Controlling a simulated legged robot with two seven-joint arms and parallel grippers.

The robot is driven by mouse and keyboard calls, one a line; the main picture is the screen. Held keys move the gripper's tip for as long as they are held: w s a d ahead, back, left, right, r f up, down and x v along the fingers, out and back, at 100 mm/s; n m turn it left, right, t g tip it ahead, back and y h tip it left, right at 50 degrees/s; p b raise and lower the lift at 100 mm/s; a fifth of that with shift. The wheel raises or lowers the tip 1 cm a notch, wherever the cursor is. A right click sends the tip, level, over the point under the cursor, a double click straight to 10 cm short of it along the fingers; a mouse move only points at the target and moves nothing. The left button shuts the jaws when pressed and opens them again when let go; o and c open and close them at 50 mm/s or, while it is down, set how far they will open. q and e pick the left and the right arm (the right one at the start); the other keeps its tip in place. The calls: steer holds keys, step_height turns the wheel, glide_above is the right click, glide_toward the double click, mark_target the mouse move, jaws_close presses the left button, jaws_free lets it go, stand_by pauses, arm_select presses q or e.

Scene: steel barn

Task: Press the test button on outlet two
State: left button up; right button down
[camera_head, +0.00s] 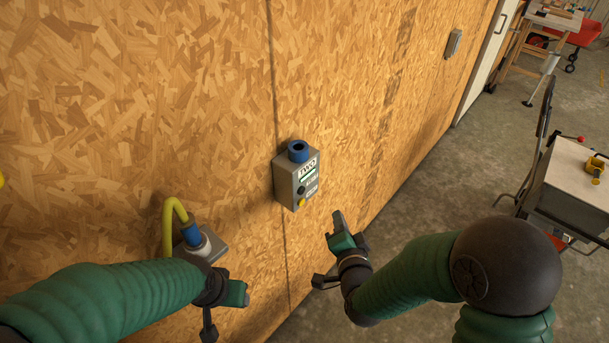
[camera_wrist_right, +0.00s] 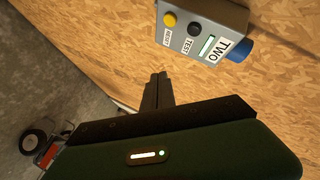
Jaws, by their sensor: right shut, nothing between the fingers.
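Outlet two is a grey box (camera_head: 296,180) labelled TWO, fixed to the chipboard wall with a blue socket on top. In the right wrist view the box (camera_wrist_right: 207,42) shows a black button (camera_wrist_right: 194,30) beside the label TEST and a yellow button (camera_wrist_right: 170,20) beside a second label. My right gripper (camera_head: 337,218) is shut and empty, below and to the right of the box and apart from it. Its shut fingers (camera_wrist_right: 158,88) also show in the wrist view. My left gripper (camera_head: 238,294) is at the lower left, below another grey box; its fingers are not clear.
Another grey outlet box (camera_head: 212,246) with a blue and white plug and yellow cable is on the wall at the lower left. A small grey box (camera_head: 453,43) is far along the wall. A cart (camera_head: 570,180) stands at the right on the concrete floor.

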mark_target(301, 190)
arm_select(q)
steer(key=shift+s+d+r, duration=0.15)
steer(key=shift+s+r, duration=0.1)
steer(key=shift+s, duration=0.45)
arm_select(e)
steer(key=w+a, duration=0.5)
steer(key=a, duration=0.1)
steer(key=shift+a+r+m+t, duration=0.25)
steer(key=shift+r+m+t, duration=0.05)
steer(key=shift+r, duration=0.15)
arm_select(q)
steer(key=shift+s+a, duration=0.1)
steer(key=shift+a, duration=0.2)
arm_select(e)
steer(key=shift+s+a, duration=0.1)
steer(key=shift+a, duration=0.2)
arm_select(q)
steer(key=shift+d, duration=0.25)
arm_select(e)
steer(key=shift+d, duration=0.25)
arm_select(q)
steer(key=shift+a, duration=0.15)
arm_select(e)
steer(key=shift+a, duration=0.15)
